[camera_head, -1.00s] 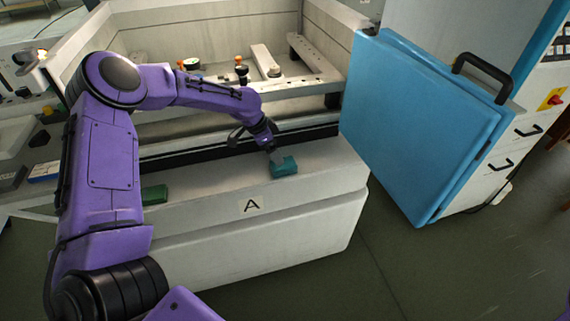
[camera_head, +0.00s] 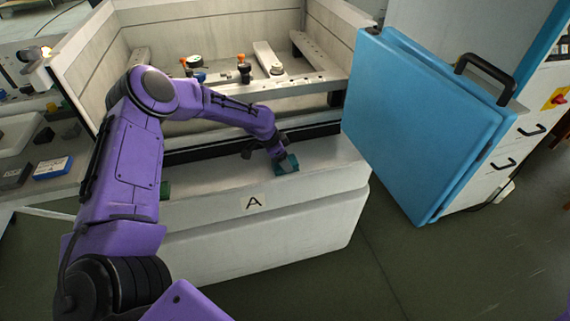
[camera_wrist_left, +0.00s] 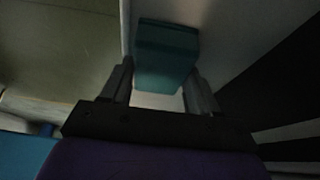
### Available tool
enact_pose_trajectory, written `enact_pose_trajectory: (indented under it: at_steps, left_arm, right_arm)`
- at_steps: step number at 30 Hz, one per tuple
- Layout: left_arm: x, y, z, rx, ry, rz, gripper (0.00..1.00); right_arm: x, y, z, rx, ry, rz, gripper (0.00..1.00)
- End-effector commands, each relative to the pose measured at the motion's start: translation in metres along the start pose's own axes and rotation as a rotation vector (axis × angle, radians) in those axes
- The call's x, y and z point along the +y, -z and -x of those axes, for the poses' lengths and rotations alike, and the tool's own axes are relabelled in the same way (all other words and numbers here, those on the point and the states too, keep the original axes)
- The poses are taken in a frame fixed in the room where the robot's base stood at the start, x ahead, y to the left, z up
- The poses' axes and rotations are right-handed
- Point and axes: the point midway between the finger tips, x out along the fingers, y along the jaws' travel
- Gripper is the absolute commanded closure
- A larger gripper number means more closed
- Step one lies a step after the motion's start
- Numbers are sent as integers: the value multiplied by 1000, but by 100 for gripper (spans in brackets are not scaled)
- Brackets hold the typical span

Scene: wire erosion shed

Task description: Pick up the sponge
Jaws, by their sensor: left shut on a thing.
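The sponge, a teal block (camera_head: 288,166), is on the front part of the white ledge, right of the letter A label. My left gripper (camera_head: 281,157) reaches down onto it and is shut on it, partly hiding it in the head view. In the left wrist view the sponge (camera_wrist_left: 166,50) sits between and beyond the two dark fingers of my left gripper (camera_wrist_left: 160,72). I cannot tell whether it is clear of the ledge. My right gripper is out of view.
A green block (camera_head: 165,190) lies on the ledge (camera_head: 215,188) at left, mostly hidden by my arm. An open blue door (camera_head: 420,125) stands close on the right. Behind is a machine tank with metal bars (camera_head: 267,58) and knobs.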

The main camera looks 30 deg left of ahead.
Motion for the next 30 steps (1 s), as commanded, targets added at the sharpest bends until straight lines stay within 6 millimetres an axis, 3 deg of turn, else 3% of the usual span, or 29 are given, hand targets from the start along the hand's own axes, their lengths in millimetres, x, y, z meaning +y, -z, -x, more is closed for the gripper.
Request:
enact_pose_trajectory:
  at_steps: [7, 11, 18, 24, 30]
  left_arm:
    - [0, 4, 8, 2, 1, 0, 68]
    - [-1, 14, 31, 4, 3, -2, 68]
    - [45, 14, 96, 4, 2, -5, 68]
    - [92, -2, 125, 2, 2, -3, 68]
    - [118, -11, 143, 0, 0, 1, 68]
  right_arm:
    - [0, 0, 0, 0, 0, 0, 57]
    - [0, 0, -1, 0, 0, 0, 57]
    - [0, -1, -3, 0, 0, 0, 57]
    - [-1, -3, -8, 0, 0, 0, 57]
    - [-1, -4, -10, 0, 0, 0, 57]
